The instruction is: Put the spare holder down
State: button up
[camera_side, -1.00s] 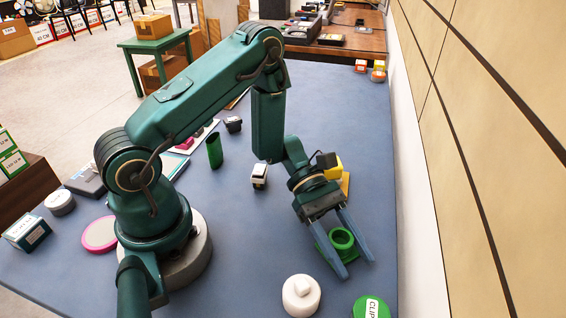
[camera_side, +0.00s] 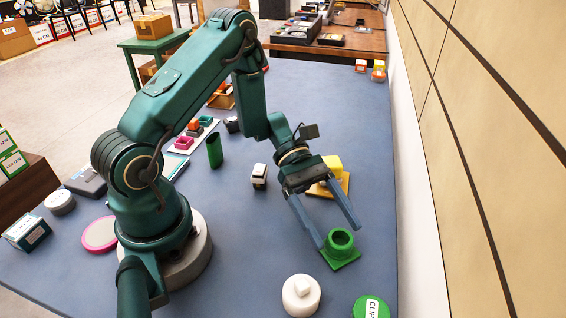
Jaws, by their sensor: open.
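A green holder (camera_side: 341,243), a round cup-like ring on a flat square base, stands upright on the blue table (camera_side: 230,255) at the lower right. My gripper (camera_side: 340,236) is open, its two long blue-grey fingers spread apart. Its fingertips are at the back edge of the holder, one beside its left and one above its right, and I see no finger closed on it.
A white lidded jar (camera_side: 301,295) and a green clips tin (camera_side: 371,307) stand in front of the holder. A small white-and-black block (camera_side: 259,175) and a dark green cup (camera_side: 214,151) stand to the left. The wall (camera_side: 480,150) rises along the right.

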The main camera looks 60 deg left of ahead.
jog(key=v, duration=0.5)
jog(key=shift+a+r, duration=0.1)
jog(key=shift+a, duration=0.2)
jog(key=shift+a+r, duration=0.15)
jog(key=shift+a, duration=0.1)
jog(key=shift+s+r, duration=0.1)
jog(key=shift+r, duration=0.1)
jog(key=s+a+r+m+t+y, duration=0.1)
jog(key=s+r+m+t+y, duration=0.4)
jog(key=m, duration=1.3)
jog(key=s+r+y, duration=0.4)
jog(key=r+y, duration=0.2)
jog(key=y, duration=0.2)
jog(key=shift+s+t+y, duration=0.25)
jog(key=shift+t+y, duration=0.05)
